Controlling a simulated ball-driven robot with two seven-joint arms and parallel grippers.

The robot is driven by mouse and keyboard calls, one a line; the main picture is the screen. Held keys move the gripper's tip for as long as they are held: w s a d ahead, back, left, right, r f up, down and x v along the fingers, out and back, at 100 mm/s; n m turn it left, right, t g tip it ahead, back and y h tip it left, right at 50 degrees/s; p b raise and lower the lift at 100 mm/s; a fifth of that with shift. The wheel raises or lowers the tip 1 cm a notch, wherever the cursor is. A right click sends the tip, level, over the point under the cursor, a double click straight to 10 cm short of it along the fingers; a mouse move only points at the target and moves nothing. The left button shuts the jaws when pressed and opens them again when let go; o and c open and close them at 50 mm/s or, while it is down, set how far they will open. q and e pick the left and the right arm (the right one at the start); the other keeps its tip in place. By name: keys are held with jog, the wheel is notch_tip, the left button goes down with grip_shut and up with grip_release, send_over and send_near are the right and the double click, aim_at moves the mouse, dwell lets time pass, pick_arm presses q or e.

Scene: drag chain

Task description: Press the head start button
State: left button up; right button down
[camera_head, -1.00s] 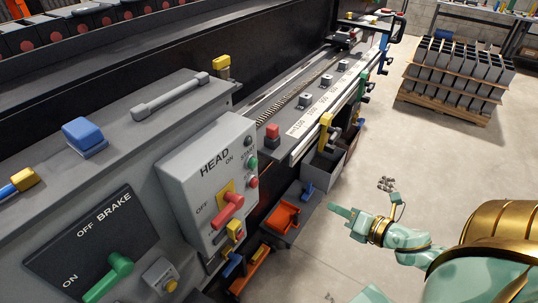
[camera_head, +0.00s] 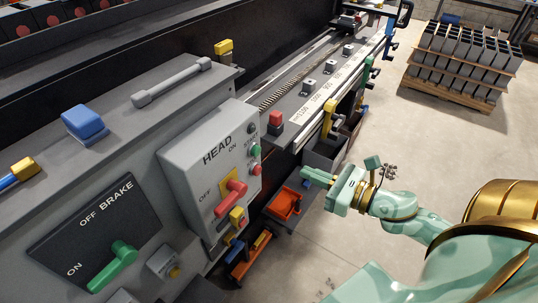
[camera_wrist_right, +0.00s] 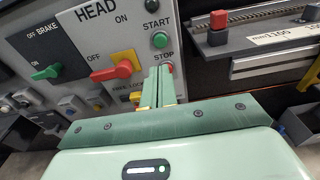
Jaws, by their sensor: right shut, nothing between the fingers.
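The grey head control box (camera_head: 185,160) carries a green start button (camera_head: 256,152) on its right face, with a red stop button (camera_head: 256,170) below it. In the right wrist view the green start button (camera_wrist_right: 160,40), labelled START, is fully visible just above my fingertips. The red stop button is mostly hidden behind the fingers there. My right gripper (camera_head: 303,171) is shut and empty, pointing left at the box, and stands apart from it in the head view. It also shows in the right wrist view (camera_wrist_right: 159,70). My left gripper is not in view.
A red head lever (camera_head: 232,191) and a green brake lever (camera_head: 115,262) stick out of the panels. A red button block (camera_head: 275,122) stands on the rail behind the box. An orange bin (camera_head: 284,204) sits below. Open floor lies to the right.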

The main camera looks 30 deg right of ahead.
aim_at(259, 151)
jog(key=p+x, duration=0.1)
jog(key=x, duration=1.1)
jog(key=shift+w, duration=0.15)
